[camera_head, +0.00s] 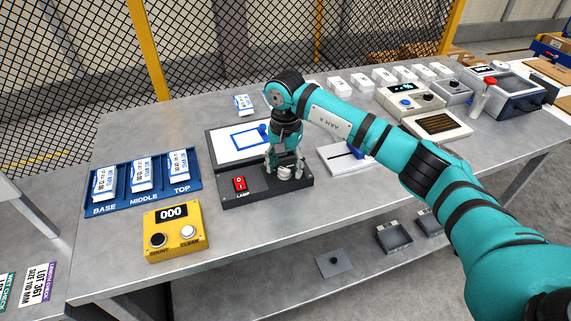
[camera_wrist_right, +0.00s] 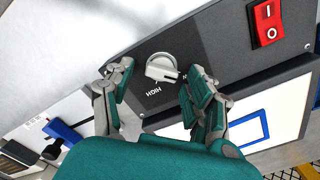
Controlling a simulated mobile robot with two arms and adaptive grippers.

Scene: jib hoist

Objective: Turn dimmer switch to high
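The dimmer switch is a light grey knob (camera_head: 285,172) on the dark front panel of the lamp box (camera_head: 262,192). In the right wrist view the knob (camera_wrist_right: 160,67) shows clearly, with its narrow pointer end toward the right of the picture. The word HIGH is printed beside it, just below it in that view. My right gripper (camera_head: 284,160) points down over the knob. In the right wrist view its fingers (camera_wrist_right: 162,72) are spread, one on each side of the knob, with gaps between. My left gripper is not in view.
A red rocker switch (camera_head: 240,184) marked LAMP is left of the knob. A yellow counter box (camera_head: 174,244) and a blue tray (camera_head: 117,207) with labelled packs stand further left. Instruments stand at the far right.

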